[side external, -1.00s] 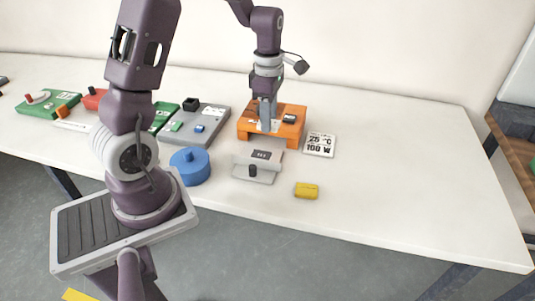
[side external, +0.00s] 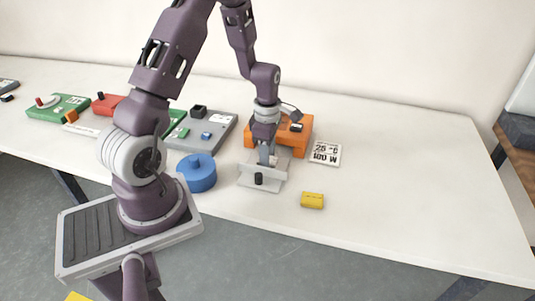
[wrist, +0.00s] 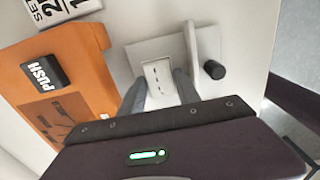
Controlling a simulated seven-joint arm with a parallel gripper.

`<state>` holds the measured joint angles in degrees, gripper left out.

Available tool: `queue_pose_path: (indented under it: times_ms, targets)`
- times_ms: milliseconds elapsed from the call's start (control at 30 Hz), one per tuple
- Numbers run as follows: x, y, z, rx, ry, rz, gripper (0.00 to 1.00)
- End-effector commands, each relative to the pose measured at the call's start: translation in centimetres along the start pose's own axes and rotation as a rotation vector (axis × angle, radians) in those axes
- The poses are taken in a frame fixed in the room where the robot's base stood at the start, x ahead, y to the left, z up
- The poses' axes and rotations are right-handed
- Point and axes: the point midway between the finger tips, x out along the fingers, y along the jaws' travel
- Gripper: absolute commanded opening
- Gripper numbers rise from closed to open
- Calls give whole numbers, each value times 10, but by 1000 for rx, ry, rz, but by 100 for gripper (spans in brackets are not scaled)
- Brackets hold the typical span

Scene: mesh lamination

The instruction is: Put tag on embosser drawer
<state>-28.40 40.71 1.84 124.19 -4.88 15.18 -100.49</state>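The white tag (wrist: 160,80) with small dark dashes shows between the fingers of my gripper (wrist: 158,84) in the wrist view. The fingers appear closed on its two sides. The light grey embosser (wrist: 207,40) with a black knob (wrist: 213,70) lies directly beneath and around the tag. In the side external view my gripper (side external: 265,160) points down over the embosser (side external: 262,185), whose knob (side external: 258,179) faces the front. The gripper hides much of the embosser's top there. I cannot tell whether the tag touches the drawer.
An orange device (side external: 305,132) with a black PUSH button (wrist: 40,72) stands close behind. A printed card (side external: 325,153) lies right of it. A yellow block (side external: 312,200) and a blue round piece (side external: 197,172) flank the embosser. The table's right side is clear.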

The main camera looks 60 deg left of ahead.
Motion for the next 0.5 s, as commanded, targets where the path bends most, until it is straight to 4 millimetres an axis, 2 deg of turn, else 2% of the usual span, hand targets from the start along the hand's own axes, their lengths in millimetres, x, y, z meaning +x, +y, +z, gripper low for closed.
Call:
queue_pose_path:
  times_ms: [33,67,367,500]
  targets:
    - [0,0,0,0,0,0,51]
    - [0,0,0,0,0,0,57]
    - [-1,0,0,0,0,1,57]
    - [-13,1,0,0,0,4,57]
